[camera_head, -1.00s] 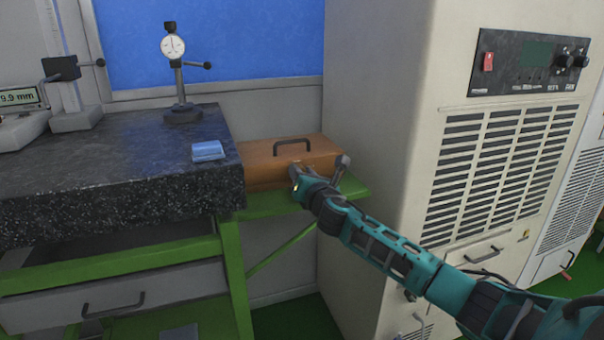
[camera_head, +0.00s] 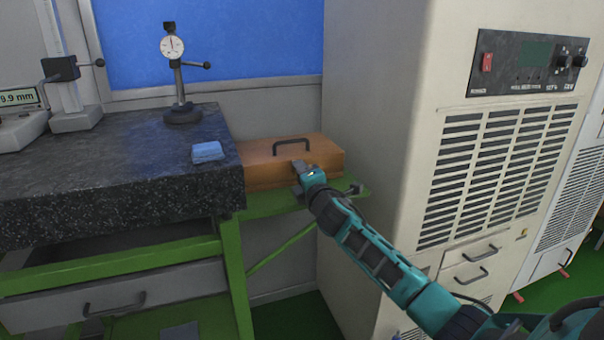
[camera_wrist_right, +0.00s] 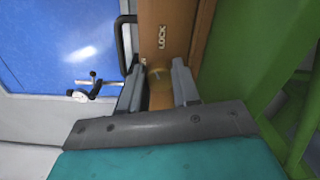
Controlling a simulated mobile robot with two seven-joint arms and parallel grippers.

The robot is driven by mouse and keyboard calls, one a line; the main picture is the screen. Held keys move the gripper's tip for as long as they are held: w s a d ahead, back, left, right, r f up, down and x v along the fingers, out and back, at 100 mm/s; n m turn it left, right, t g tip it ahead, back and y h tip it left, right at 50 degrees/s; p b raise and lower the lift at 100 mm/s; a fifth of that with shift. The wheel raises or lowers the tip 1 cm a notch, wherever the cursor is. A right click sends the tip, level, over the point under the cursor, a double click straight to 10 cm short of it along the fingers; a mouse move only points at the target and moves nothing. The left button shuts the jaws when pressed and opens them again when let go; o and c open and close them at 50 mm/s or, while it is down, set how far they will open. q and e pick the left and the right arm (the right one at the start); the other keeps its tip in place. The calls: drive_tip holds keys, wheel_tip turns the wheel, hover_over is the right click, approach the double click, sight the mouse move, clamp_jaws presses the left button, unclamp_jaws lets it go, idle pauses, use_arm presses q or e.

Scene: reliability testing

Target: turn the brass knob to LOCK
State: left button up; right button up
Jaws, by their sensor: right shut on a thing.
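A brown wooden box (camera_head: 262,178) with a dark handle (camera_head: 291,145) on its lid sits on a green shelf. The word LOCK (camera_wrist_right: 162,37) is printed on its front face in the right wrist view. My right gripper (camera_head: 303,178) is at the front of the box. In the right wrist view my right gripper (camera_wrist_right: 158,82) has one finger on each side of the brass knob (camera_wrist_right: 157,72) and is shut on it. The fingers hide most of the knob, and its pointer direction cannot be told. My left gripper is not in view.
A dark granite plate (camera_head: 110,165) with a dial gauge stand (camera_head: 181,115) and a blue cloth (camera_head: 207,152) is left of the box. A tall beige cabinet (camera_head: 385,130) stands close on the right. The green shelf (camera_head: 270,205) shows a narrow bare edge.

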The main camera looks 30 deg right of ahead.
drive_tip(key=m, duration=0.4)
drive_tip(key=shift+f+m+p, duration=0.1)
drive_tip(key=shift+m+p, duration=0.2)
drive_tip(key=shift+m, duration=0.1)
idle(0.5)
drive_tip(key=o, duration=1.1)
drive_tip(key=shift+c, duration=0.2)
drive_tip(key=shift+s, duration=0.1)
drive_tip(key=v, duration=1.2)
drive_tip(key=shift+s+a, duration=0.15)
drive_tip(key=shift+s, duration=0.2)
